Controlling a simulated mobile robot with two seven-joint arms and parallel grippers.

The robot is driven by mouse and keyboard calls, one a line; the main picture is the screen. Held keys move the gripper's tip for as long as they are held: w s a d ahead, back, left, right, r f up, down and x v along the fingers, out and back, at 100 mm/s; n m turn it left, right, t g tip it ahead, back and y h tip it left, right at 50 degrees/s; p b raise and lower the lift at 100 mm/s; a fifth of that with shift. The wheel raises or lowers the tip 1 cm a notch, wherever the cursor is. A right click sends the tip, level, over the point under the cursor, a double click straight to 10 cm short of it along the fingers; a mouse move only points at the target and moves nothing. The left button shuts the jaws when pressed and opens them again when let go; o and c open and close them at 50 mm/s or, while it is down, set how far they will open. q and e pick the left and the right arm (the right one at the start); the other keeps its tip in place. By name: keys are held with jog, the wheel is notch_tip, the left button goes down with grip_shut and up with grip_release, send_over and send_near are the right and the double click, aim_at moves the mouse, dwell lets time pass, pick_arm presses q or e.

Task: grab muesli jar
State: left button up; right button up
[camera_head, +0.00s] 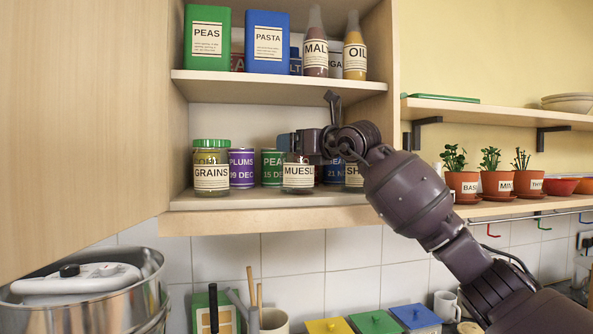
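The muesli jar (298,177) stands upright at the front of the lower cupboard shelf, with its label facing me. My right gripper (311,146) is at the jar's upper right, in front of it, and hides its upper part and lid. The gripper's fingers are small, dark and overlap the jar, so I cannot tell whether they are apart, shut or touching it. My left gripper is not in view.
A grains jar (211,170) and a plums can (242,168) stand left of the muesli jar. More cans and jars stand close behind and to the right. The upper shelf (270,82) is above my gripper. The open cupboard door (80,120) is at left.

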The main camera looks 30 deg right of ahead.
jog(key=c, duration=0.5)
jog(key=shift+c, duration=0.2)
jog(key=shift+r, duration=0.1)
